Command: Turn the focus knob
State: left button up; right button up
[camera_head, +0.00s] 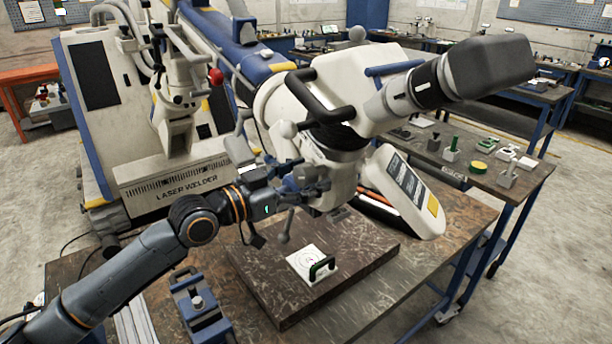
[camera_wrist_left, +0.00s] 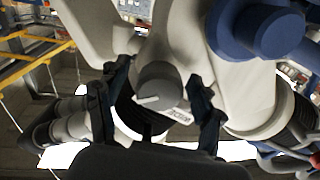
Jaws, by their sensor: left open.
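The microscope (camera_head: 350,85) is a white body with a dark eyepiece end, carried on an arm above the workbench. A grey round knob (camera_wrist_left: 158,84) with a pale mark on its face sticks out of the white body in the left wrist view. I take it to be the focus knob. My left gripper (camera_head: 304,184) is at the near left side of the microscope head. In the left wrist view its two dark fingers stand open, one on each side of the knob. I cannot tell whether they touch it. My right gripper is not in view.
Below is a workbench with a dark board (camera_head: 345,262) and a white card with a green-and-black handle-shaped piece (camera_head: 322,267). A blue vise (camera_head: 200,303) stands at the front left. The laser welder cabinet (camera_head: 130,120) is behind left. A side table (camera_head: 470,150) holds small parts.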

pick_arm(q)
jog(key=v, duration=1.2)
